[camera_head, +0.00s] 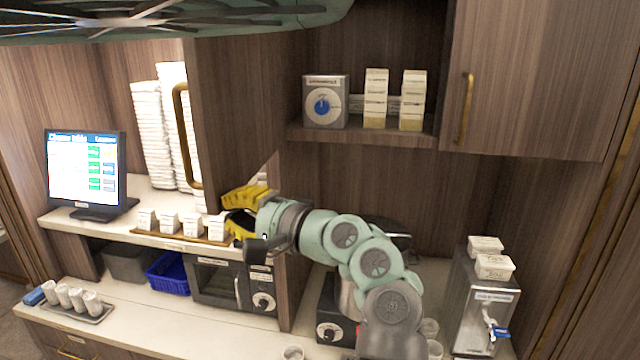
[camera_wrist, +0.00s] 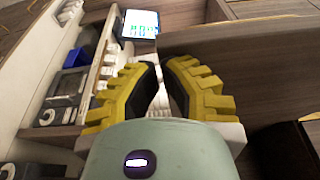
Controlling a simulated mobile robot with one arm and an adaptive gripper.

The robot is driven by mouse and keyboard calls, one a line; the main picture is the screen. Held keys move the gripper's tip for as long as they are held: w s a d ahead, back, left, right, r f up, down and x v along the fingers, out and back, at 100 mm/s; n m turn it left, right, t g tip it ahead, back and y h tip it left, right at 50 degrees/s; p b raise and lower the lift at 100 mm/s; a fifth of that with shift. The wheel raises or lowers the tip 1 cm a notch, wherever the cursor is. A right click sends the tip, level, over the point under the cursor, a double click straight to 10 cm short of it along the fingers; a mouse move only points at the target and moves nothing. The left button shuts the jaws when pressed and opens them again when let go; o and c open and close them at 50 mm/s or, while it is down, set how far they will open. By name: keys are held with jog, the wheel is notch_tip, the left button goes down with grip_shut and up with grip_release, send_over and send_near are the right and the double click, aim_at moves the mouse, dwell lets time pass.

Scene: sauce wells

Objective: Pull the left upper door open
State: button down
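The left upper door (camera_head: 245,100) is a dark wood panel with a long brass handle (camera_head: 180,135) at its left edge. It stands swung outward, and the shelf space to its right is exposed. My gripper (camera_head: 230,210), with yellow padded fingers, is below the door's lower edge, to the right of and lower than the handle. In the wrist view the fingers (camera_wrist: 155,88) are apart with nothing gripped between them. A wood panel, apparently the door (camera_wrist: 250,50), lies to the right of the fingers there. The handle is not clearly visible in the wrist view.
The right upper door (camera_head: 540,80) is closed. The shelf (camera_head: 360,136) holds a timer box and stacked cartons. Below my gripper are a counter row of small cartons (camera_head: 180,224) and an oven (camera_head: 220,280). A monitor (camera_head: 85,170) and white stacks (camera_head: 152,135) stand left.

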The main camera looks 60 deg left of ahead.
jog(key=shift+s+a, duration=0.85)
jog(key=shift+s, duration=0.3)
jog(key=shift+w+f, duration=0.1)
